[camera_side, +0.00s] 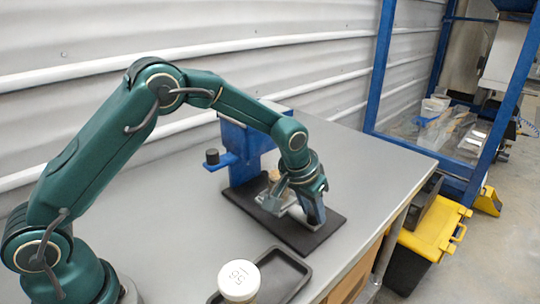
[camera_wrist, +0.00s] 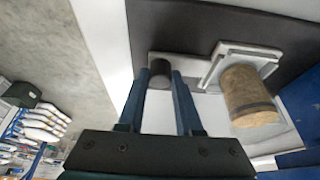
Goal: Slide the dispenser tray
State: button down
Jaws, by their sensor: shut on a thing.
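The blue dispenser (camera_side: 238,135) stands on a black base plate (camera_side: 320,234) on the bench. Its pale grey tray (camera_side: 270,203) lies low over the plate, partly hidden by my gripper. In the wrist view the tray (camera_wrist: 188,66) has a dark round knob (camera_wrist: 160,68) at its left end. My gripper (camera_wrist: 161,76) is shut on this knob, with one finger on each side. In the side view my gripper (camera_side: 312,210) reaches down at the plate's right part. A brown cylinder (camera_wrist: 247,94) stands at the tray's right end, by a pale square frame.
A black shallow tray (camera_side: 285,268) lies at the bench's front, with a white-capped container (camera_side: 239,280) marked 56 by it. A black knob (camera_side: 212,157) sits on the dispenser's left bracket. The bench edge (camera_side: 395,205) is to the right, with a yellow-and-black toolbox (camera_side: 430,235) beyond.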

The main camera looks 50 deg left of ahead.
jog(key=shift+d, duration=0.9)
jog(key=c, duration=0.6)
grip_release()
jog(key=shift+v, duration=2.6)
